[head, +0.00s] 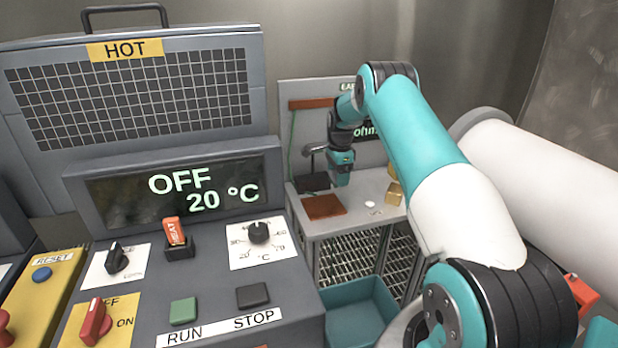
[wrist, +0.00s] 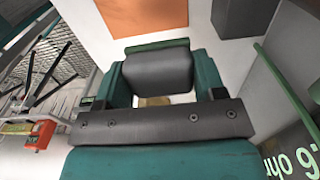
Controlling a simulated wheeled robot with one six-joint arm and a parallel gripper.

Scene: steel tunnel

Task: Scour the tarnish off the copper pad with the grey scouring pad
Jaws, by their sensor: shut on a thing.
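My gripper (head: 341,174) is over the small bench at the back, to the right of and above the copper pad (head: 324,206). The pad is a flat reddish-brown square in the head view. It shows as a plain orange patch at the top of the wrist view (wrist: 143,15), apart from my gripper. In the wrist view my gripper (wrist: 154,82) is shut on a dark grey block with a green edge, which looks like the grey scouring pad (wrist: 157,70). The pad's working face is hidden, and in the head view I cannot make it out.
A dark box (head: 314,182) stands behind the copper pad. Brass-coloured blocks (head: 394,193) and a small white item (head: 372,205) lie to the right. A lit ohm display (head: 366,132) stands behind. A teal bin (head: 362,312) is below, beside the control console (head: 200,270).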

